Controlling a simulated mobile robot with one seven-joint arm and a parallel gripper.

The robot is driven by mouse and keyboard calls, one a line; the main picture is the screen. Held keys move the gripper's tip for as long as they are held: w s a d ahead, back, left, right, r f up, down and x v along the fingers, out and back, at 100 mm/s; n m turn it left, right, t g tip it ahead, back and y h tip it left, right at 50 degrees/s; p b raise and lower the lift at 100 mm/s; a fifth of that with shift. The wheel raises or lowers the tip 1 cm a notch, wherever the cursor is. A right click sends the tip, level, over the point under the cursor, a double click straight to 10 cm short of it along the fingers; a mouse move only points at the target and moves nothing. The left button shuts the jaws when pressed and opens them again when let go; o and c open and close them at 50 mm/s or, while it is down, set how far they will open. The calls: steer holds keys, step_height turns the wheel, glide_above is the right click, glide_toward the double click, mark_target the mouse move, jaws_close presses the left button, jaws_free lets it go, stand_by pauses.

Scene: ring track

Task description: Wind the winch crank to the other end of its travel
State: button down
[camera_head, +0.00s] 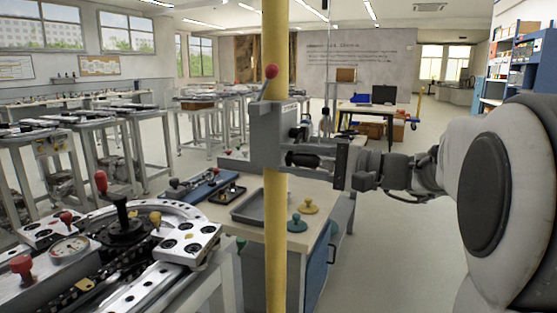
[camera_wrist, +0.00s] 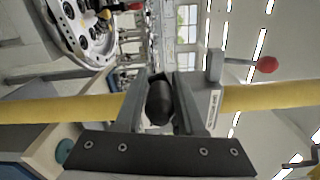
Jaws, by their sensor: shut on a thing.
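The winch (camera_head: 266,130) is a grey housing on a yellow post. A lever with a red ball end (camera_head: 271,71) rises from its top. In the wrist view the labelled side of the winch (camera_wrist: 214,105) and the red ball (camera_wrist: 267,65) are to the right. My gripper (camera_head: 297,158) reaches in from the right at the winch. Its fingers (camera_wrist: 158,95) are shut on the black crank handle (camera_wrist: 160,103), which shows between them in the wrist view. The crank arm is mostly hidden in both views.
The yellow post (camera_head: 275,235) stands in front of a workbench (camera_head: 251,213) with a grey tray (camera_head: 262,207), a yellow knob (camera_head: 308,206) and a teal knob (camera_head: 297,224). A machine with a ring track (camera_head: 117,230) fills the lower left. Floor right of the bench is clear.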

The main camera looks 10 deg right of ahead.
steer(key=shift+w+d+f, duration=0.15)
steer(key=shift+d+f, duration=0.05)
steer(key=c, duration=0.7)
jaws_free()
steer(key=shift+w, duration=0.15)
steer(key=shift+o, duration=0.4)
steer(key=shift+r, duration=0.1)
steer(key=p+v, duration=0.3)
steer(key=v, duration=1.4)
steer(key=shift+s+d, duration=0.15)
steer(key=shift+s, duration=0.1)
